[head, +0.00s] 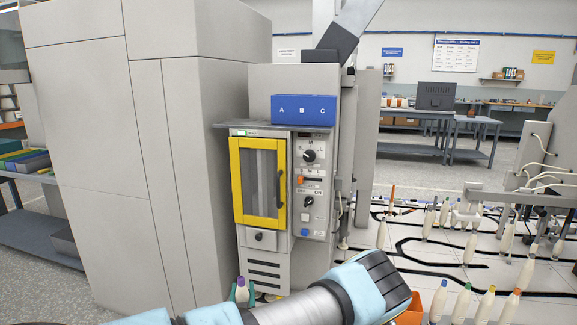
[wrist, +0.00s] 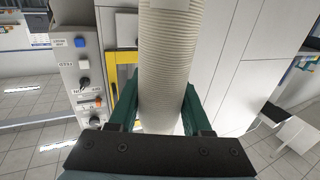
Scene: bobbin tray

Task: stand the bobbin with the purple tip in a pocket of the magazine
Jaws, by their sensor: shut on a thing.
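The bobbin with the purple tip (head: 242,293) is low in the head view, in front of the machine, its purple tip up. My gripper (head: 242,297) has green fingers closed on either side of it. In the wrist view the bobbin's cream ribbed body (wrist: 165,75) runs up out of frame between the fingers of my gripper (wrist: 160,112); its tip does not show there. A blue block marked A, B, C (head: 303,110) sits on the grey ledge above the machine panel, well above the bobbin. It may be the magazine; no pocket openings are visible.
The machine has a yellow-framed door (head: 258,180) and a panel of knobs (head: 310,185). A grey ledge (head: 240,125) juts out above them. Several other bobbins (head: 462,303) with coloured tips stand on the white tiled area at right. An orange container (head: 410,312) is partly behind my arm.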

